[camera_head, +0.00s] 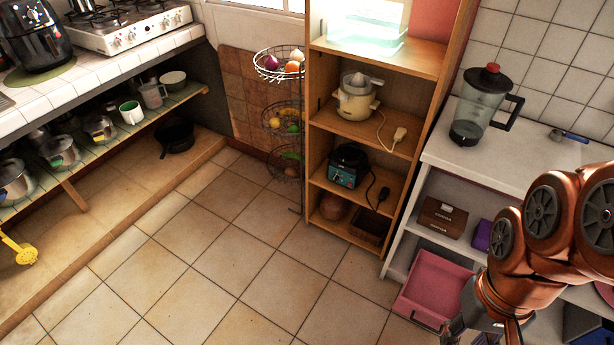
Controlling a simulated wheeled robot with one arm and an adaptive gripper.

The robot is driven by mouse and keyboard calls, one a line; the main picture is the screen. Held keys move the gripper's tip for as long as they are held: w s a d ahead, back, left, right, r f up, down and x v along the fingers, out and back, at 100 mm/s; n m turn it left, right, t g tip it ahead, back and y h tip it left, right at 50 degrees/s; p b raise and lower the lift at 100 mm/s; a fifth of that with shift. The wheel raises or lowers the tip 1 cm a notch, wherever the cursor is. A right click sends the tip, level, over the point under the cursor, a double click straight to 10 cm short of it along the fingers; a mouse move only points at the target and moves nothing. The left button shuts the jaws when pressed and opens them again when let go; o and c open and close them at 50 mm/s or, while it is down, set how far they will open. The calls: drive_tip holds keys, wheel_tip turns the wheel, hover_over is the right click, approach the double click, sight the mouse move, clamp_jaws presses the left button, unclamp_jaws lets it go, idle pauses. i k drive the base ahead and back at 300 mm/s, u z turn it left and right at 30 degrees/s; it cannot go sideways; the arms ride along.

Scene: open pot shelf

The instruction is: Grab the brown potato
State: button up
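A three-tier wire basket stand (282,82) stands left of the wooden shelf and holds produce. Its top tier has a purple onion, a pale piece and an orange-brown round piece (292,66); I cannot tell whether that piece is the brown potato. The lower tiers hold yellow, green and darker produce, too small and shaded to tell apart. My copper arm enters at the right. Grey parts of my gripper (474,326) show at the bottom edge, far from the basket; its fingers are mostly cut off or hidden.
The tiled floor in the middle is clear. The wooden shelf (376,131) holds a juicer and a dark appliance. A white unit (520,150) with a blender and a pink drawer (434,283) stands at right. A counter with pots beneath lines the left.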

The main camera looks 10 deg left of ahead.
sight(290, 171)
drive_tip(key=u, duration=1.05)
drive_tip(key=i, duration=2.5)
drive_tip(key=u, duration=1.7)
